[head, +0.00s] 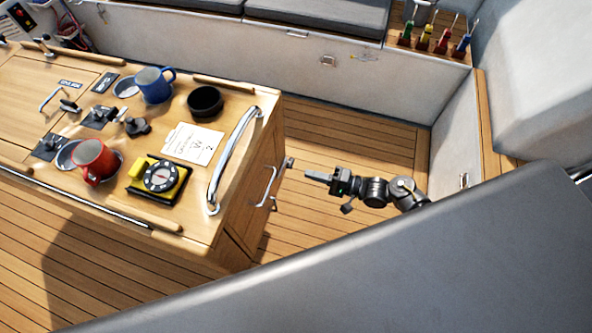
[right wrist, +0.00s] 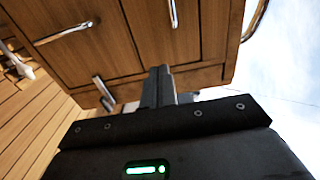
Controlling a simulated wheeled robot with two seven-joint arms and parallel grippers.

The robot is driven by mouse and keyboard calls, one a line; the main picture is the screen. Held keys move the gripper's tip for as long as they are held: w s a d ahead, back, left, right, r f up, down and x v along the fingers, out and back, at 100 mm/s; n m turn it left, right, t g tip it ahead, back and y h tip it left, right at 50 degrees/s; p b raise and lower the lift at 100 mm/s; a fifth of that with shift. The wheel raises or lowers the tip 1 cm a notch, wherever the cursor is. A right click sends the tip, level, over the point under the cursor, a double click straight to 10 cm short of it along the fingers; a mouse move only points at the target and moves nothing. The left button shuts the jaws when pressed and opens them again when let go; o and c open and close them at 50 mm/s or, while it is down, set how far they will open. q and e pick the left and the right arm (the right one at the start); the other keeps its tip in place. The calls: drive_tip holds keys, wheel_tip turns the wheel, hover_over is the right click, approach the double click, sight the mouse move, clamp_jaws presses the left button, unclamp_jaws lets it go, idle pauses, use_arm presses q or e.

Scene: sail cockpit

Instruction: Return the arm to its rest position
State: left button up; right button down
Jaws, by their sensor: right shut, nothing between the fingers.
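My right gripper (head: 318,176) is shut and empty. It reaches left over the deck boards, just right of the wooden cockpit table's (head: 240,228) end cabinet. In the right wrist view its closed fingers (right wrist: 158,88) point at the cabinet's wooden panels (right wrist: 105,52), with a metal handle (right wrist: 62,34) at upper left. I cannot tell the exact gap between the fingertips and the cabinet. My left gripper is not in view.
The table carries a red mug (head: 93,160), a blue mug (head: 152,86), a black bowl (head: 205,101), a paper card (head: 192,143) and a yellow compass (head: 158,178). A chrome rail (head: 232,160) lines its right end. A large grey surface (head: 400,265) fills the lower right.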

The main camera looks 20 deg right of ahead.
drive_tip(key=v, duration=0.2)
drive_tip(key=shift+s+d, duration=0.2)
drive_tip(key=shift+s, duration=0.05)
drive_tip(key=s+d+f+n+g+h, duration=0.1)
drive_tip(key=s+d+f+n+h, duration=0.15)
drive_tip(key=f, duration=0.55)
drive_tip(key=s+d+f+n+g+h, duration=0.1)
drive_tip(key=d+f+n+h, duration=0.25)
drive_tip(key=f, duration=0.45)
drive_tip(key=s+d+f+n+g+h, duration=0.1)
drive_tip(key=s+d+f+n+h, duration=0.2)
drive_tip(key=f, duration=0.5)
drive_tip(key=s+d+f+n+g+h, duration=0.1)
drive_tip(key=s+f+g+h, duration=0.15)
drive_tip(key=s+f, duration=0.4)
drive_tip(key=s+d+f+g+h, duration=0.1)
drive_tip(key=s+f+g+h, duration=0.2)
drive_tip(key=s, duration=0.6)
drive_tip(key=s+a+f, duration=0.1)
drive_tip(key=s+a, duration=0.1)
drive_tip(key=s, duration=0.4)
drive_tip(key=s+a+f+g+b, duration=0.1)
drive_tip(key=s+a+f, duration=0.1)
drive_tip(key=s, duration=0.5)
drive_tip(key=shift+a+f, duration=0.25)
drive_tip(key=shift+a, duration=0.15)
